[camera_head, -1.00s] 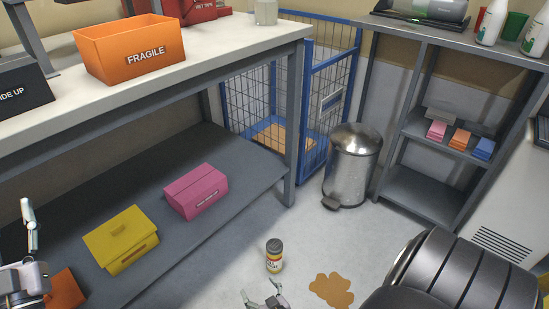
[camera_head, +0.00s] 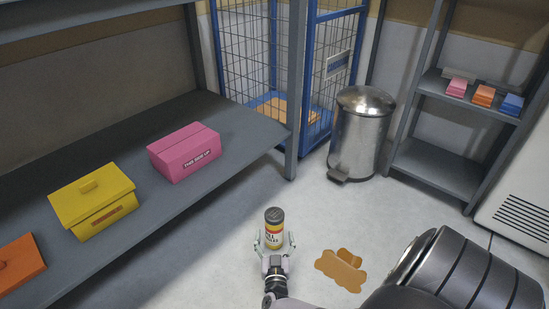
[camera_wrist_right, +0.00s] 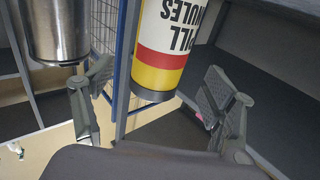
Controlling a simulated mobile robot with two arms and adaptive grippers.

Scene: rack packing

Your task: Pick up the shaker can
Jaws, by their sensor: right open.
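The shaker can (camera_head: 273,228) has a dark lid and a white, red and yellow label. It stands upright on the floor in the head view. My right gripper (camera_head: 274,243) is open, with one finger on each side of the can. In the right wrist view the can (camera_wrist_right: 168,45) appears upside down, between and beyond the open fingers of the gripper (camera_wrist_right: 160,105), with gaps visible on both sides. My left gripper is out of the head view.
A brown spill (camera_head: 342,268) lies on the floor right of the can. A grey lower shelf (camera_head: 150,237) holds yellow (camera_head: 93,203), pink (camera_head: 184,152) and orange (camera_head: 18,264) boxes. A metal bin (camera_head: 361,135) stands behind, beside a blue wire cage (camera_head: 299,90).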

